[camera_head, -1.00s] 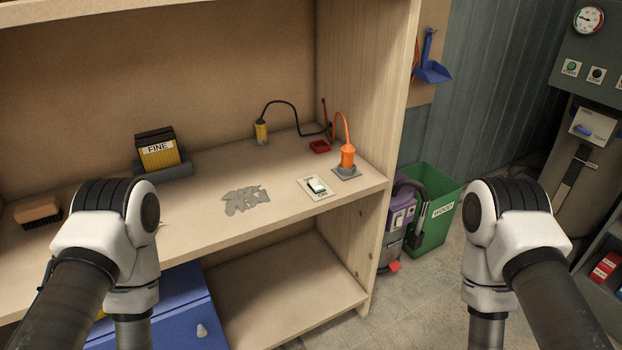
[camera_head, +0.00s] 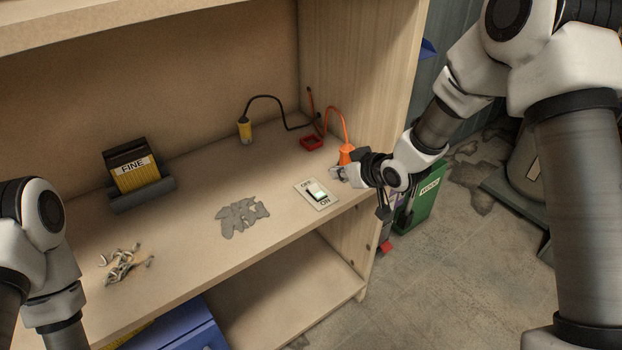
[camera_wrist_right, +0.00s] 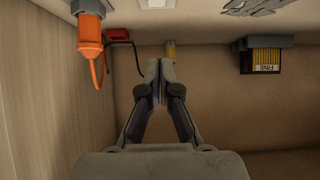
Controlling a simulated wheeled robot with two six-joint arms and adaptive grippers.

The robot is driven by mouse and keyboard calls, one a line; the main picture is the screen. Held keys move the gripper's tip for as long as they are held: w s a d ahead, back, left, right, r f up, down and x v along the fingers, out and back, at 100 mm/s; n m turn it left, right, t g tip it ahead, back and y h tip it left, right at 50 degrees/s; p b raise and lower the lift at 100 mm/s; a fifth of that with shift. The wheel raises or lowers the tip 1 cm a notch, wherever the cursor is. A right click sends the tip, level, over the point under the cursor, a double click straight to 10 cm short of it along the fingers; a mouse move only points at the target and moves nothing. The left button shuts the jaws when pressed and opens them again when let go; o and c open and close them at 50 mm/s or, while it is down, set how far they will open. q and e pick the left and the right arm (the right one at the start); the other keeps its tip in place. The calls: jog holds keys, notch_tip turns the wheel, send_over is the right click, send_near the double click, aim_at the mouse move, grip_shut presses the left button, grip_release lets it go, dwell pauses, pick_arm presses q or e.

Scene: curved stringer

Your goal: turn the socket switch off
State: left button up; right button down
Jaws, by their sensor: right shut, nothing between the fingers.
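The socket switch (camera_head: 316,192) is a pale rocker on a light plate on the shelf, near its front right. Its plate is marked OFF at the back and ON at the front; part of the plate shows at the top edge of the right wrist view (camera_wrist_right: 155,3). My right gripper (camera_head: 336,173) is shut and empty, just right of the switch plate, with no clear contact. Its closed fingertips also show in the right wrist view (camera_wrist_right: 160,70). The orange plug (camera_head: 345,153) is partly hidden behind the gripper. Only my left arm's links show, not its gripper.
The shelf's right side wall (camera_head: 352,80) rises close to my right gripper. A red tray (camera_head: 312,142), a yellow connector (camera_head: 244,131) with black cable, and a box marked FINE (camera_head: 135,172) stand farther back. Grey scraps (camera_head: 240,215) lie left of the switch.

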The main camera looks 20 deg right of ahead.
jog(key=p, duration=0.2)
send_over(317, 192)
jog(key=f, duration=0.6)
jog(key=shift+s+f, duration=0.25)
jog(key=shift+f, duration=0.05)
notch_tip(317, 192, down, 3)
jog(key=shift+w+r+p, duration=0.1)
jog(key=shift+r+p, duration=0.05)
jog(key=shift+p, duration=0.4)
jog(key=shift+f, duration=0.6)
jog(key=shift+w+f, duration=0.1)
jog(key=shift+a, duration=0.1)
